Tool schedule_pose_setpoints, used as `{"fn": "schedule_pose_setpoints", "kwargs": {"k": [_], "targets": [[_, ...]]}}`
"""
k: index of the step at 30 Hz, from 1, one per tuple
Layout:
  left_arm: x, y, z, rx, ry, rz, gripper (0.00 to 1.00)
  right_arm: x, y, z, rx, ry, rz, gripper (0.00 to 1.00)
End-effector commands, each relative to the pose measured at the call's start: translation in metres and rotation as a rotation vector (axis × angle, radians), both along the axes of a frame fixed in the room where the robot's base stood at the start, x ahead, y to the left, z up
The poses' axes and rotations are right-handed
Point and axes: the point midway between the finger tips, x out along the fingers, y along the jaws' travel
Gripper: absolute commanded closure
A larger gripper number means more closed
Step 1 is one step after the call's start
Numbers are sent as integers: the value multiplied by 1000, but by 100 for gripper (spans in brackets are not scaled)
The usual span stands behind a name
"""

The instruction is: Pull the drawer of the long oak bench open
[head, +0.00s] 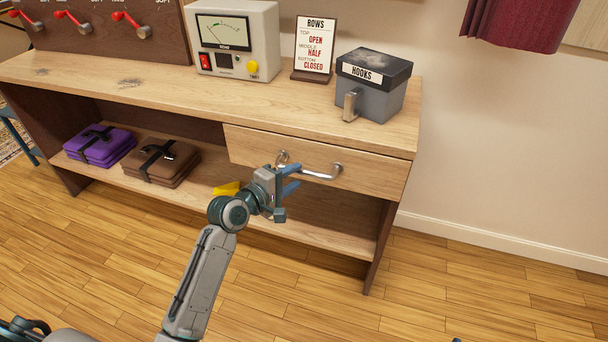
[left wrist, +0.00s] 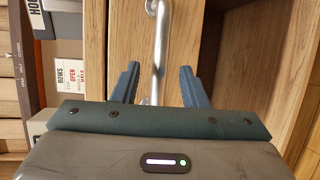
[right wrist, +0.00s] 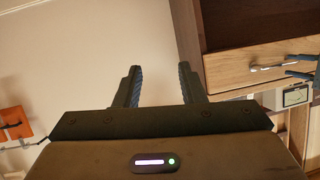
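The long oak bench (head: 150,88) stands against the wall. Its drawer (head: 375,175) is under the right part of the top, and its front looks flush with the bench. The metal handle (head: 320,174) runs across the drawer front. My left gripper (head: 290,180) is open at the handle. In the left wrist view the handle bar (left wrist: 160,45) passes between its two spread fingers, with gaps on both sides. The drawer front (right wrist: 245,68) also shows there.
On the bench top are a meter box (head: 237,45), a rows sign (head: 314,50) and a grey hooks box (head: 375,95). Purple (head: 100,148) and brown (head: 160,165) cases and a yellow thing (head: 226,189) sit on the lower shelf. The floor in front is clear.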

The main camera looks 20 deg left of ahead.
Motion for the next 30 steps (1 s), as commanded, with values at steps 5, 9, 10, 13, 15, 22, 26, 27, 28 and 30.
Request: {"fn": "schedule_pose_setpoints", "kwargs": {"k": [5,9,10,13,15,22,26,27,28,30], "targets": [[25,-12,-6,-2,0,-1,60,17,-3,23,-11,-140,-12,64],[36,-17,-8,1,0,0,60,23,-5,34,-14,-203,-17,64],[37,-17,-8,1,0,0,60,24,-5,36,-14,-211,-17,64],[39,-19,-8,1,0,0,60,25,-5,38,-16,-224,-19,64],[39,-19,-8,2,0,0,60,25,-5,39,-16,-226,-19,64],[39,-18,-8,2,0,0,76,25,-5,39,-16,-225,-19,64],[39,-18,-8,2,0,0,100,25,-5,39,-16,-225,-19,64],[39,-18,-8,2,0,0,100,25,-5,39,-16,-225,-19,64],[39,-18,-8,2,0,0,100,25,-5,39,-16,-224,-19,64],[39,-18,-8,2,0,0,100,25,-5,39,-16,-224,-19,64]]}}
